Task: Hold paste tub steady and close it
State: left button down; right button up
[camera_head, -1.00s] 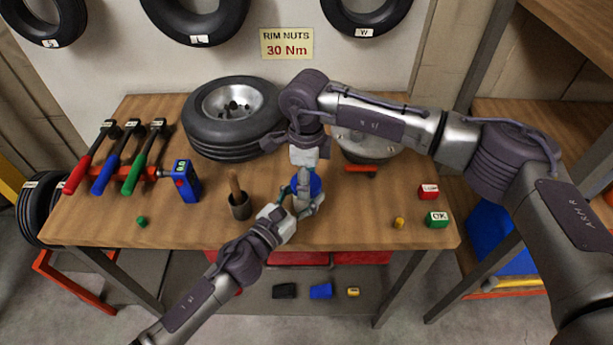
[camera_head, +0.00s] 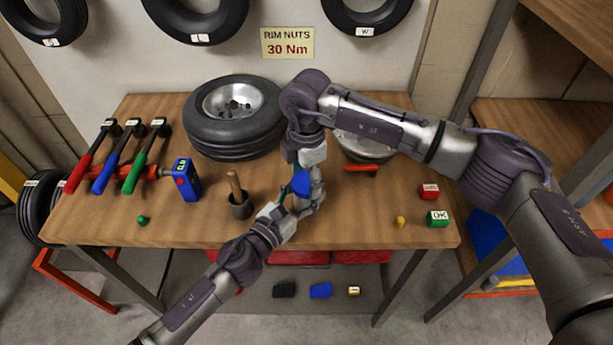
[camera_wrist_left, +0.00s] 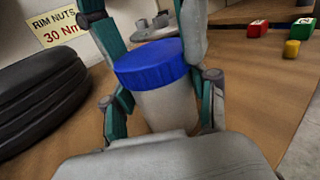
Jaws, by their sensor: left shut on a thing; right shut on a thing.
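The paste tub (camera_wrist_left: 168,108) is pale grey, and its ribbed blue lid (camera_wrist_left: 152,65) sits on its top in the left wrist view. I cannot tell how tightly the lid is seated. In the head view the lid (camera_head: 301,184) shows between the grippers, which hide most of the tub. My left gripper (camera_head: 289,206) is shut on the tub body from the front left, with its teal fingers on either side. My right gripper (camera_head: 304,180) reaches down from above and is shut on the lid; its fingers also show at the lid's sides in the left wrist view.
A tyre on a rim (camera_head: 233,120) lies behind. Red (camera_head: 428,191) and green (camera_head: 437,218) boxes lie at right.

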jog(key=m, duration=0.8)
jog(key=o, duration=0.7)
jog(key=shift+o, duration=0.2)
jog(key=shift+r, duration=2.25)
jog(key=shift+c, duration=0.4)
jog(key=shift+n, duration=0.3)
